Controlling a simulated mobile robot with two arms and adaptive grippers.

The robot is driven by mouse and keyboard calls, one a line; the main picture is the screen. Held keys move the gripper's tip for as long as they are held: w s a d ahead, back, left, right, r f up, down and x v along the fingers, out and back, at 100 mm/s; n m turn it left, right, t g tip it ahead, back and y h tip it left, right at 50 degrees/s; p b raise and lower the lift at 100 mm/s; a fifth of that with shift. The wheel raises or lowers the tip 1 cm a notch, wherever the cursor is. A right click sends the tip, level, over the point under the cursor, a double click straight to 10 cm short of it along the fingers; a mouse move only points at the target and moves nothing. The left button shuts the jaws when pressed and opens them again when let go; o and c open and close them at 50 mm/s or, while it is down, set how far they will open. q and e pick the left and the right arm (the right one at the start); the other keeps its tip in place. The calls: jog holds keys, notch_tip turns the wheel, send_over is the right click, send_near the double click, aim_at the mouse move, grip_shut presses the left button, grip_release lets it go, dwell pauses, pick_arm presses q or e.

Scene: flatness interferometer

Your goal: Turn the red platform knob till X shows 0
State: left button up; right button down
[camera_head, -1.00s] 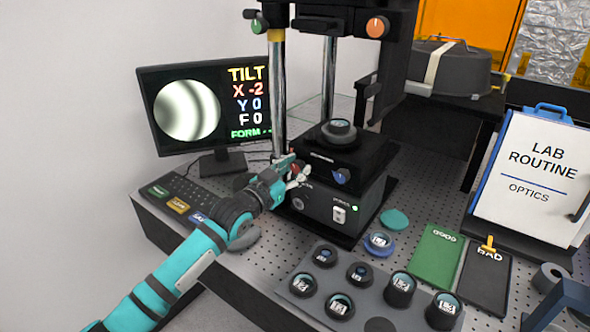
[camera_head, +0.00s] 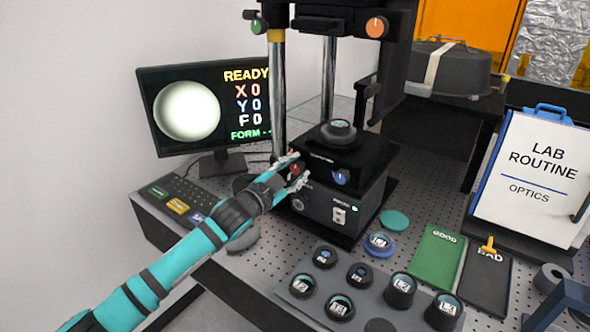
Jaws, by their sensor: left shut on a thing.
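The red platform knob (camera_head: 295,170) is on the front left of the black platform (camera_head: 343,158). My left gripper (camera_head: 296,169) is shut on it, and its fingers partly cover it. A blue knob (camera_head: 341,177) sits on the platform's front to the right. The monitor (camera_head: 205,108) reads READY, with X 0, Y 0 and F 0, and shows an evenly bright disc. A dark ring-mounted optic (camera_head: 338,131) lies on top of the platform. My right gripper is not seen for certain.
A dark tray (camera_head: 378,304) with several labelled optics stands in front. A green GOOD mat (camera_head: 435,256) and a black BAD mat (camera_head: 485,280) lie at the right. A keyboard (camera_head: 190,199) is at the left. A clipboard sign (camera_head: 533,174) stands at the far right.

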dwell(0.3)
pick_arm(q)
jog(key=o, duration=1.2)
jog(key=shift+c, duration=0.2)
jog(key=v, duration=1.2)
dwell(0.5)
